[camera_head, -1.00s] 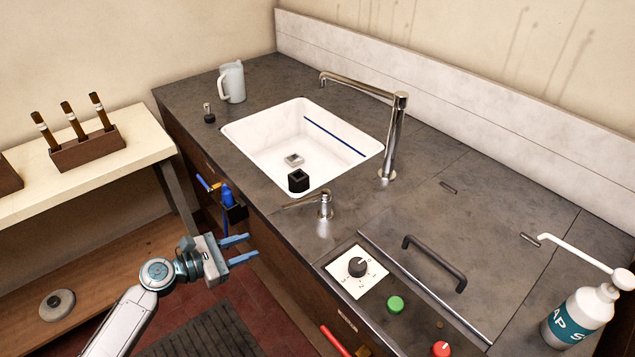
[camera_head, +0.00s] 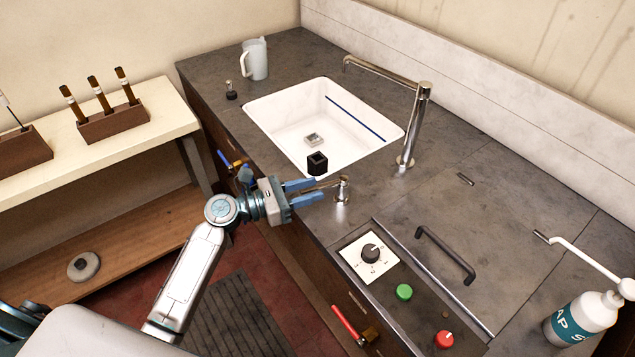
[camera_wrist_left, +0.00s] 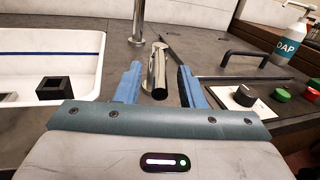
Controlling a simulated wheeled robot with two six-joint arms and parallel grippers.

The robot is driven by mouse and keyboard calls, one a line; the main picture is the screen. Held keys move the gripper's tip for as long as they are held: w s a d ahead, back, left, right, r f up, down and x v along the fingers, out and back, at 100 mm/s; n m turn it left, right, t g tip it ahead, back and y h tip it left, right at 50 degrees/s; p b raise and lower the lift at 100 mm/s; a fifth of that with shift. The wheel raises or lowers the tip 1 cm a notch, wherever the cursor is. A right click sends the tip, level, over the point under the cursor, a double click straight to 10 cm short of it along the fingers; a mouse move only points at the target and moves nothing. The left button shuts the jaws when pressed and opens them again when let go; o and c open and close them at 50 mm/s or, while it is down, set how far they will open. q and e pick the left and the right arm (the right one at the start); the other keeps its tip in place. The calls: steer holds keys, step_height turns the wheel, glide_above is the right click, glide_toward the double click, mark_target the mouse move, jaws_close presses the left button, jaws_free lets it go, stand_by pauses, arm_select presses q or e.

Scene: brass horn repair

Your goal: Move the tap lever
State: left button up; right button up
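The tap lever (camera_head: 342,187) is a small chrome post with a thin handle on the counter, in front of the tall chrome tap (camera_head: 415,125). Its handle points left, toward my left gripper (camera_head: 312,191). My left gripper is open, with its blue fingers on either side of the handle. In the left wrist view the lever (camera_wrist_left: 158,75) stands between the two fingers (camera_wrist_left: 160,85), with a gap on each side. The white sink (camera_head: 290,125) lies behind. My right gripper is not in view.
A black square block (camera_head: 317,162) is at the sink's front edge. Right of the lever are a dial (camera_head: 370,253), a green button (camera_head: 404,292), a red button (camera_head: 444,339) and a dark handle (camera_head: 446,254). A soap bottle (camera_head: 584,318) stands far right.

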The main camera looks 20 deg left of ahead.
mark_target(338, 185)
arm_select(q)
steer(key=shift+x, duration=1.2)
steer(key=shift+c, duration=0.4)
jaws_close()
steer(key=n+t+y+p, duration=0.1)
steer(key=p, duration=0.1)
steer(key=s+d+n+t+y+p, duration=0.1)
steer(key=p, duration=0.1)
steer(key=n+t+y+p, duration=0.1)
steer(key=t+y+p, duration=0.1)
steer(key=shift+s+d+r+n+p, duration=0.25)
steer(key=shift+d+n+p, duration=0.05)
steer(key=shift+d, duration=0.05)
steer(key=shift+s+d+f+n+t+y+p, duration=0.1)
steer(key=shift+n+t+y+p, duration=0.05)
steer(key=shift+n+t+y, duration=0.2)
steer(key=shift+d+f+n+t+y+p, duration=0.15)
steer(key=shift+n+y, duration=0.1)
steer(key=shift+y, duration=0.2)
steer(key=shift+a, duration=0.1)
steer(key=shift+o, duration=0.4)
jaws_free()
